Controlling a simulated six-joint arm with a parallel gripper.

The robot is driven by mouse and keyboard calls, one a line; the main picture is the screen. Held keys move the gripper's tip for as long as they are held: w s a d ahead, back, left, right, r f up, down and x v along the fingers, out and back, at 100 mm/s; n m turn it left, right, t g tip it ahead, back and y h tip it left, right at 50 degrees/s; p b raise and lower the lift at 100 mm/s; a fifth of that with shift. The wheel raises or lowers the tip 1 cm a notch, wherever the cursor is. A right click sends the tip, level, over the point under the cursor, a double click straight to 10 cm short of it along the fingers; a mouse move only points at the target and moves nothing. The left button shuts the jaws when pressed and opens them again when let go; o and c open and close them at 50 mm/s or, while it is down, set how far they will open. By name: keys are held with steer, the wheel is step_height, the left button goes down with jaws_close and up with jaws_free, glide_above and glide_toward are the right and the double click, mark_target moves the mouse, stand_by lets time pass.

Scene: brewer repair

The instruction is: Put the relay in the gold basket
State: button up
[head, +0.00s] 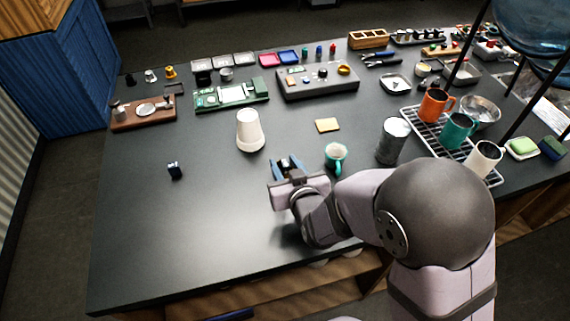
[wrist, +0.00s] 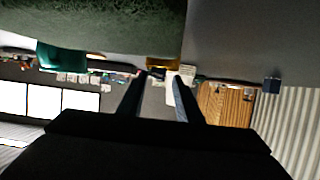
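The relay looks to be the small dark blue block (head: 174,170) alone on the left part of the black table; a small dark block (wrist: 271,85) at the right of the wrist view appears to be it. A small gold piece (head: 170,73) at the table's back left, beside a white-silver piece and a black one, may be the gold basket; its inside is too small to make out. My gripper (head: 288,163) is low over the table's front middle, right of the relay and apart from it. Its two fingers (wrist: 158,88) are parted with nothing between them.
An upside-down white cup (head: 250,131) stands between the gripper and the back boards. A brown board (head: 143,112) lies at back left. The table's front left is clear.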

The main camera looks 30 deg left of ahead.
stand_by(0.7)
step_height(320, 180, up, 7)
steer(key=p, duration=0.5)
stand_by(0.3)
steer(key=w+d+r+m+g+h+p, duration=0.1)
steer(key=d+m+g+h+p, duration=0.15)
steer(key=d, duration=0.85)
steer(key=w+d+m+g+h+p, duration=0.15)
steer(key=d+h+p, duration=0.25)
steer(key=d, duration=0.6)
steer(key=s+d+r+m+g+h+p, duration=0.1)
steer(key=s+d+r+m+g+p, duration=0.1)
steer(key=s+d, duration=0.5)
steer(key=s+d+r+m+g+h+p, duration=0.2)
steer(key=s+d, duration=0.6)
steer(key=d, duration=0.4)
steer(key=shift+d+r+m+g+p, duration=0.4)
steer(key=shift+r+m+g, duration=0.1)
steer(key=shift+g, duration=0.3)
